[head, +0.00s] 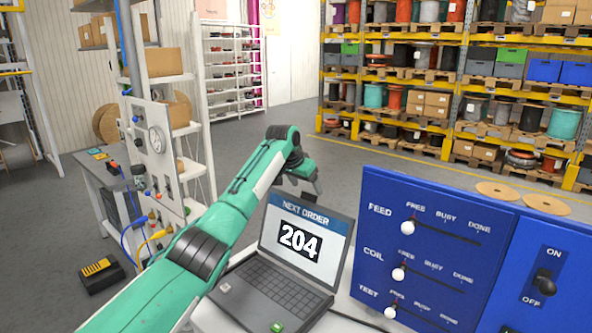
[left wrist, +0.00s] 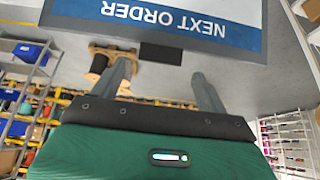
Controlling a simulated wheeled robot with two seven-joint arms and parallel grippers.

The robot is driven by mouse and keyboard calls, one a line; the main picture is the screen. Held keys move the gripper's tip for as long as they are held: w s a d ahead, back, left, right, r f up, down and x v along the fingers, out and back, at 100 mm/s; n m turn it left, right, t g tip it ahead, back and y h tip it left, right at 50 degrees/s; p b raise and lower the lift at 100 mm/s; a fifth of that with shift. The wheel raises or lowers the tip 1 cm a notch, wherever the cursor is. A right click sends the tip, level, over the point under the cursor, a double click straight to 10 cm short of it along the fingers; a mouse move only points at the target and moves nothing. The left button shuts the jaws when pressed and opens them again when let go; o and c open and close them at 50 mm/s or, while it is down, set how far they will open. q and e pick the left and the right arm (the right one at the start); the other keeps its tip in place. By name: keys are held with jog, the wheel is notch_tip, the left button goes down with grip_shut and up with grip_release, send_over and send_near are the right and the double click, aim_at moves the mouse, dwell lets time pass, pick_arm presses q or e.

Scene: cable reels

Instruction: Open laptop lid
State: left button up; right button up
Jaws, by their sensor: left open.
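The laptop (head: 285,285) stands on a pale table with its lid raised. Its screen (head: 302,240) faces me and reads "NEXT ORDER" and 204. My left arm reaches across on the screen's left, and my left gripper (head: 306,190) is above and behind the lid's top edge. In the left wrist view the screen (left wrist: 165,20) appears upside down at the top. The two fingers of my left gripper (left wrist: 162,70) are spread apart there with nothing between them, close to the lid's top edge; I cannot tell if they touch it. My right gripper is not in view.
A blue panel (head: 400,195) with white-knobbed sliders stands close on the laptop's right, with an ON/OFF switch (head: 545,282) beyond. A small green block (head: 277,327) lies by the laptop's front edge. A gauge board (head: 155,150) is at the left. Storage racks (head: 450,70) stand farther back.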

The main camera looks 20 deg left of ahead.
pick_arm(q)
jog(key=b+v, duration=0.4)
jog(key=v, duration=0.7)
jog(key=shift+s+b, duration=0.2)
jog(key=shift+b, duration=0.15)
jog(key=shift+a, duration=0.1)
